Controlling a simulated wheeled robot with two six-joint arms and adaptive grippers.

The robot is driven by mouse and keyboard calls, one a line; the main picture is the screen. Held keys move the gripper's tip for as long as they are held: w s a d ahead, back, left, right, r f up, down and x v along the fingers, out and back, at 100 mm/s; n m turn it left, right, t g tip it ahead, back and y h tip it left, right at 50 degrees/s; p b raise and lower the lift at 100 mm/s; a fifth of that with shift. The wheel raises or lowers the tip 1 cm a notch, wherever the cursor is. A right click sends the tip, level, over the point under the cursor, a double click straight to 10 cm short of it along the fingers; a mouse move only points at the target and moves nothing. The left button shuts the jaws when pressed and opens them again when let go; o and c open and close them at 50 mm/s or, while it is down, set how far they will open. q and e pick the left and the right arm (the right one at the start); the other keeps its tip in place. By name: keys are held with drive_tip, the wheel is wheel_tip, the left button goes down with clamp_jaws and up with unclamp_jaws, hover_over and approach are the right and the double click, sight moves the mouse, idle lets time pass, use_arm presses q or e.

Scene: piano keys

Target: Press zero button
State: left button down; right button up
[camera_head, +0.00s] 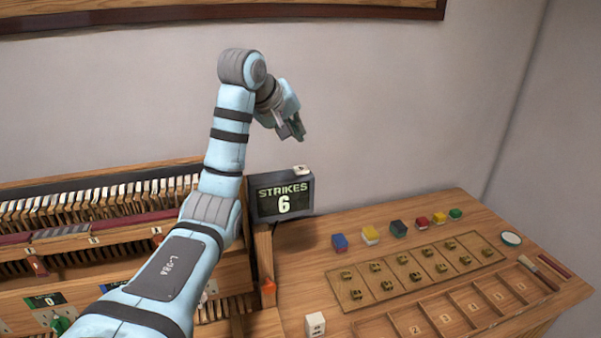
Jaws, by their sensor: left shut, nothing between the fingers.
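A dark display box (281,197) reading "STRIKES 6" stands at the end of the piano action. A small white button (302,170) with a dark mark sits on its top right corner; the mark is too small to read. My left arm comes in from the lower left and rises past the display. My left gripper (292,130) is shut and empty, pointing down, above the button and apart from it. My right gripper is not in view.
The opened piano action (100,205) with rows of hammers lies on the left.

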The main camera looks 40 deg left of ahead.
sight(298, 167)
use_arm(q)
drive_tip(key=f+b, duration=0.1)
drive_tip(key=f, duration=0.1)
drive_tip(key=w+f+b, duration=0.2)
drive_tip(key=f, duration=0.1)
drive_tip(key=shift+a+f, duration=0.25)
drive_tip(key=shift+f, duration=0.1)
drive_tip(key=shift+s+f, duration=0.1)
drive_tip(key=shift+s, duration=0.65)
drive_tip(key=shift+s+d, duration=0.1)
drive_tip(key=shift+s, duration=0.05)
drive_tip(key=shift+w, duration=0.4)
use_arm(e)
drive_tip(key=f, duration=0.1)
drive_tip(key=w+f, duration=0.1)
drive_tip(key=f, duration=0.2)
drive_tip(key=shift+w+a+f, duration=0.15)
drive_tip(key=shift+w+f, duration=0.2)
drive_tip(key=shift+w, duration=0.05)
use_arm(q)
drive_tip(key=shift+s, duration=0.2)
drive_tip(key=shift+w, duration=0.1)
